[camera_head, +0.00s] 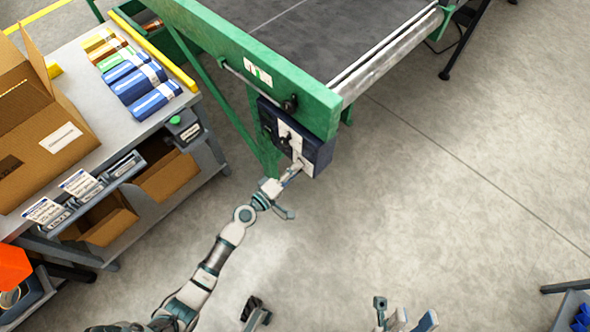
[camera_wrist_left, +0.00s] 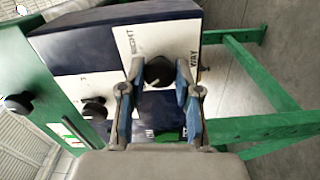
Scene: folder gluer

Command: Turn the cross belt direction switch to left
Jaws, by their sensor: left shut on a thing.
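The dark blue control box (camera_head: 318,151) hangs under the green end of the conveyor. In the left wrist view, a black rotary knob (camera_wrist_left: 158,72) sits on its white plate (camera_wrist_left: 135,42), which bears partly readable lettering. I cannot tell surely which way the knob points. My left gripper (camera_head: 298,166) reaches up to the box. In the left wrist view its blue-padded fingers (camera_wrist_left: 159,98) are closed around the knob, one on each side. My right gripper (camera_head: 404,310) is low in the head view, away from the box, its fingers apart and empty, partly cut off.
A second black knob (camera_wrist_left: 95,110) is beside the white plate. The green conveyor frame (camera_head: 225,45) and its dark belt (camera_head: 300,35) are above. A grey workbench (camera_head: 75,50) with a cardboard box (camera_head: 45,130) stands left. The floor at right is largely clear.

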